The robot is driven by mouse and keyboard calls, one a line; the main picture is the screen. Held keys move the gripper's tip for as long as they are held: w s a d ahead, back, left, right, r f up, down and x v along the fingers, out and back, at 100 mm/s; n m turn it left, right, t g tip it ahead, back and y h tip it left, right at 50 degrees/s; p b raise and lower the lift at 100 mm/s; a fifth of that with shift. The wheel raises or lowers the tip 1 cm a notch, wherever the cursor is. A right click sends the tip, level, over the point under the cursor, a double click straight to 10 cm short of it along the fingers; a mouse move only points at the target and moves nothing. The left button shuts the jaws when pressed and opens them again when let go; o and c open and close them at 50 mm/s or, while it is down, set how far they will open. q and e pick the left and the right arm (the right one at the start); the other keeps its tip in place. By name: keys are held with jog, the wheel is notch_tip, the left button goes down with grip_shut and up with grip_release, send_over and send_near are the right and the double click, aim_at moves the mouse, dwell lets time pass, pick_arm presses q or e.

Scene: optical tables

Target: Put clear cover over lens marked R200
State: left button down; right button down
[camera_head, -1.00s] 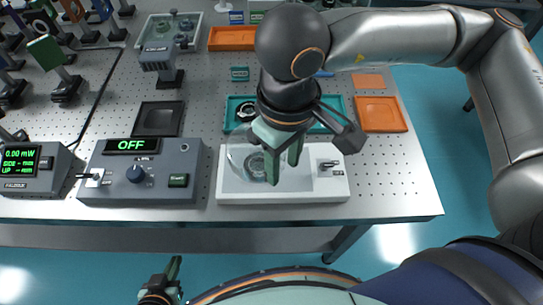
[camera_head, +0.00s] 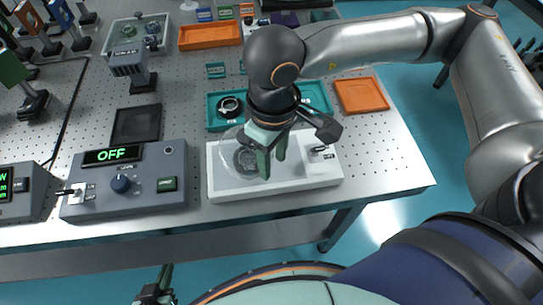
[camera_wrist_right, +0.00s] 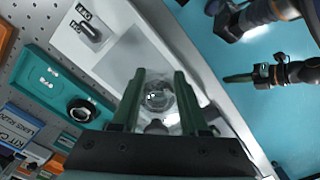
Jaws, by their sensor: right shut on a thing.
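The clear cover (camera_head: 231,153) is a transparent dome at the left part of a white tray (camera_head: 222,191). A dark round lens (camera_head: 246,158) shows through it, and no marking can be read. My right gripper (camera_head: 271,160) is over the tray, shut on the cover. Its fingers flank a round clear thing in the right wrist view (camera_wrist_right: 158,92). Whether the cover touches the tray is hard to tell. Another dark-ringed lens (camera_head: 229,106) sits in a teal tray (camera_head: 218,126) behind. My left gripper (camera_head: 155,291) is low at the bottom, off the table; its jaws are unclear.
A grey box reading OFF (camera_head: 122,182) stands left of the white tray. A small switch-like part (camera_head: 318,153) is on the tray's right. A black square pad (camera_head: 136,124) and an orange tray (camera_head: 361,96) lie nearby. The table's right front corner is clear.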

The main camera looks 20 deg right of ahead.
jog(key=shift+f+b, duration=0.35)
jog(key=shift+b, duration=0.15)
jog(key=shift+f+b, duration=0.25)
jog(key=shift+b, duration=0.25)
jog(key=shift+c, duration=2.1)
grip_release()
